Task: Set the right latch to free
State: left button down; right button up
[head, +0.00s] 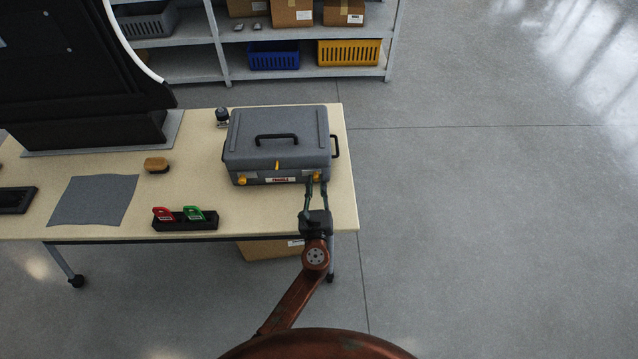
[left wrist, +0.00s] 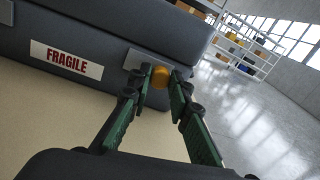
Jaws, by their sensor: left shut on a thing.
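A grey hard case (head: 275,140) stands closed on the table, with a black handle on its lid. Its front carries a FRAGILE label (head: 281,180), a yellow left latch (head: 241,180), and a yellow right latch (left wrist: 161,77) on a grey plate. My left gripper (head: 316,184) is at the front right of the case. In the left wrist view its green fingers (left wrist: 161,73) are shut on the right latch, one on each side. The fingers partly hide the latch, and its exact turn is hard to tell. My right gripper is not in view.
Shelves (head: 225,65) stand behind. The floor at right is clear.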

pick_arm(q)
jog(key=c, duration=2.2)
grip_release()
jog(key=shift+d, duration=0.25)
jog(key=shift+c, duration=0.2)
jog(key=o, duration=0.5)
jog(key=shift+s, duration=0.15)
jog(key=s, duration=1.1)
jog(key=shift+s+d, duration=0.1)
jog(key=shift+s, duration=0.25)
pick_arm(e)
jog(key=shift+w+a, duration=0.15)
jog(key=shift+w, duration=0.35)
